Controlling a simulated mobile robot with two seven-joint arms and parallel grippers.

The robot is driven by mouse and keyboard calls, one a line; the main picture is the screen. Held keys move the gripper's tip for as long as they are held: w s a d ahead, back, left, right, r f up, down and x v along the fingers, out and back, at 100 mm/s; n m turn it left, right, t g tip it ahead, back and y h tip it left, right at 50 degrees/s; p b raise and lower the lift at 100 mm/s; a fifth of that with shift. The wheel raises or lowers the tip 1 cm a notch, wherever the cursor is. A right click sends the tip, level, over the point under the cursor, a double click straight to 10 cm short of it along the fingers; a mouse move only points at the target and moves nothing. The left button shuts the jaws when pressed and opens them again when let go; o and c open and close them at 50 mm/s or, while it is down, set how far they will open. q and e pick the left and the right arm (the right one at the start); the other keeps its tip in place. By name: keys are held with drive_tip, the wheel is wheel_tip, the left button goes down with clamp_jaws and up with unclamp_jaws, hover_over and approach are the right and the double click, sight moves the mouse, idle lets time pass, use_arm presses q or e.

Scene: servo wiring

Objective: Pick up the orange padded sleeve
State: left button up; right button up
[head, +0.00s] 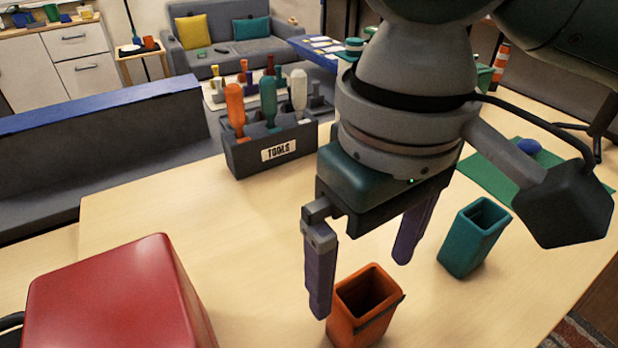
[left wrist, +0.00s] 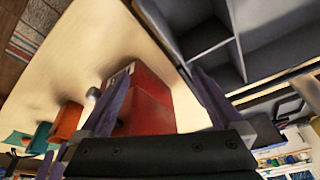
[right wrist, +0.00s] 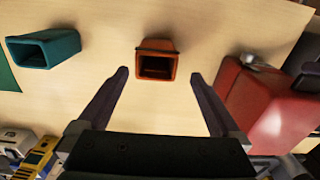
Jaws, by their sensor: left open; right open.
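The orange padded sleeve (head: 364,309) is a hollow, open-topped square sleeve standing on the table near the front middle of the head view. It also shows in the right wrist view (right wrist: 157,61), in line with the gap between the fingers and beyond their tips, and in the left wrist view (left wrist: 66,122). My right gripper (head: 362,285) is open and empty, above and behind the sleeve in the head view. In the right wrist view its purple fingers (right wrist: 159,76) are spread wider than the sleeve. My left gripper (left wrist: 155,80) is open and empty, with a red box beyond its fingers.
A similar teal sleeve (head: 474,237) stands right of the orange one. The large red box (head: 115,295) is at the front left. A grey tool caddy (head: 245,158) with several upright tools stands behind. A green mat (head: 492,172) lies at the right. The table between caddy and red box is clear.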

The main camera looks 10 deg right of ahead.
approach(359, 316)
drive_tip(key=shift+s+a+f+b, duration=0.15)
drive_tip(key=shift+s+a+f, duration=0.2)
drive_tip(key=shift+s, duration=0.15)
drive_tip(key=shift+s+a+f+b, duration=0.15)
drive_tip(key=shift+s+a+f, duration=0.15)
drive_tip(key=shift+s, duration=0.15)
drive_tip(key=f, duration=0.2)
drive_tip(key=f+b, duration=0.1)
drive_tip(key=f, duration=0.2)
drive_tip(key=shift+w+d+f, duration=0.1)
drive_tip(key=shift+w+d, duration=0.05)
drive_tip(key=shift+d, duration=0.05)
drive_tip(key=c, duration=1.3)
